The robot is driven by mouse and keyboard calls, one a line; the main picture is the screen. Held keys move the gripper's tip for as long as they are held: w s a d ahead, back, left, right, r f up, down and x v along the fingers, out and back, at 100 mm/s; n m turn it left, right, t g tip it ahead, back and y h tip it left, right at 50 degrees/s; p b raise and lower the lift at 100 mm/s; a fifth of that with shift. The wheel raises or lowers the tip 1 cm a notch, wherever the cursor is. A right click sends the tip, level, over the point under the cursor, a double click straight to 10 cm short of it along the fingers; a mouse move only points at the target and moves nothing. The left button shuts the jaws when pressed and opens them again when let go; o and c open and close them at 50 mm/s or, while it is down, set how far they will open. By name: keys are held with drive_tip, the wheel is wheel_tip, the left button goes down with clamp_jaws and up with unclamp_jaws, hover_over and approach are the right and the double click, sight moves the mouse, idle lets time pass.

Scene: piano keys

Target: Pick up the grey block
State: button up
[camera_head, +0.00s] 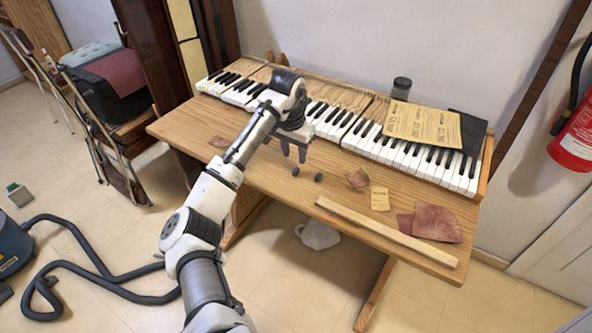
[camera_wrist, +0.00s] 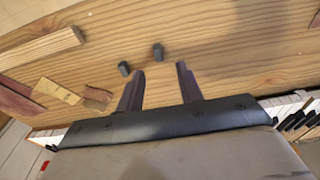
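Two small dark grey blocks lie close together on the wooden table. The left grey block (camera_head: 295,171) and the right grey block (camera_head: 318,177) look alike in the head view; I cannot tell which one the task names. In the wrist view one grey block (camera_wrist: 158,50) lies ahead of the gap between my fingers, and the other grey block (camera_wrist: 124,68) lies just outside the left fingertip. My gripper (camera_head: 293,156) points down above the table, near the blocks. Its fingers (camera_wrist: 161,68) are apart with nothing between them.
The piano keyboard (camera_head: 350,128) runs along the table's back. A long wooden strip (camera_head: 385,231), reddish sandpaper (camera_head: 437,222), a yellow paper piece (camera_head: 380,198) and a brown scrap (camera_head: 357,178) lie right of the blocks. The table (camera_head: 265,195) is bare at the blocks' left front.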

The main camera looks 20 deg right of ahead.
sight(296, 170)
drive_tip(key=shift+d+f+p, duration=0.2)
drive_tip(key=shift+f+p, duration=0.7)
drive_tip(key=shift+f, duration=1.95)
drive_tip(key=shift+c, duration=0.2)
clamp_jaws()
